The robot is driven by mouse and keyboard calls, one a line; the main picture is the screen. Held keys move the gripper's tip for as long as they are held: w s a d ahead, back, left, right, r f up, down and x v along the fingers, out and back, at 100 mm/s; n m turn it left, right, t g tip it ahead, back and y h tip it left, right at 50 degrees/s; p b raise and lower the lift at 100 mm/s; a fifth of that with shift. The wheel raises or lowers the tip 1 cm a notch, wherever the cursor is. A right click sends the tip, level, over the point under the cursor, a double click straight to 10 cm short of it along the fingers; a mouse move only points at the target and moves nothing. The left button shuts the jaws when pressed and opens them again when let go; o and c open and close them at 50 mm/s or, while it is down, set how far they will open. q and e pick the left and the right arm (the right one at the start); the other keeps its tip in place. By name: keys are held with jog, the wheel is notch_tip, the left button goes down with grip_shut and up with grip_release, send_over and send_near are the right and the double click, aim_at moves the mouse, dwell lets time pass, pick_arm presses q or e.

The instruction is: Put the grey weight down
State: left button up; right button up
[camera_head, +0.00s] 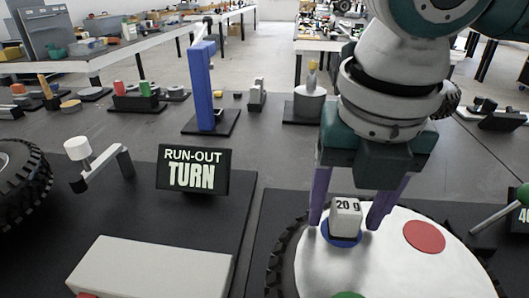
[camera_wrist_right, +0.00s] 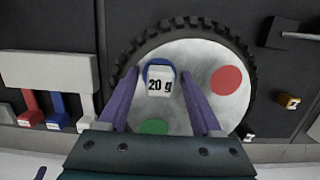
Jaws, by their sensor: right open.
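The grey weight (camera_head: 346,216), marked "20 g", sits on a blue spot (camera_head: 342,238) on the white disc face of a black-toothed wheel. My right gripper (camera_head: 345,222) is over the wheel, with one purple finger on each side of the weight. In the right wrist view the weight (camera_wrist_right: 160,80) stands clear of both spread fingers (camera_wrist_right: 163,110), just beyond their tips. The wheel's disc (camera_wrist_right: 190,60) also carries a red spot (camera_wrist_right: 225,80) and a green spot (camera_wrist_right: 154,127). My left gripper does not show.
A sign reading "RUN-OUT TURN" (camera_head: 193,170) stands left of the wheel. A light grey block (camera_head: 150,268) lies in front of it. A blue post (camera_head: 204,88) stands behind. A green-knobbed lever (camera_head: 500,210) is close on the right. A tyre (camera_head: 22,185) is at the far left.

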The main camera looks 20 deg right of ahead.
notch_tip(320, 180, up, 12)
jog(key=s+p, duration=0.1)
jog(key=p, duration=0.2)
jog(key=shift+s+a, duration=0.25)
jog(key=shift+a, duration=0.2)
jog(key=s+a+r+m+t+y+p, duration=0.1)
jog(key=a+m+y+p, duration=0.25)
jog(key=a+m, duration=0.2)
jog(key=s+a+m+t+y+p, duration=0.1)
jog(key=s+a+m+y+p, duration=0.1)
jog(key=a+m+p, duration=0.35)
jog(key=s+d+f+m+h+p, duration=0.1)
jog(key=s+d+m+h+p, duration=0.2)
jog(key=d+m, duration=0.45)
jog(key=s+d+f+m+h+p, duration=0.15)
jog(key=s+d+m, duration=0.3)
jog(key=m, duration=0.55)
notch_tip(320, 180, up, 38)
jog(key=a+p, duration=0.1)
jog(key=p, duration=3.7)
jog(key=shift+s+r+n, duration=0.15)
jog(key=shift+n, duration=0.2)
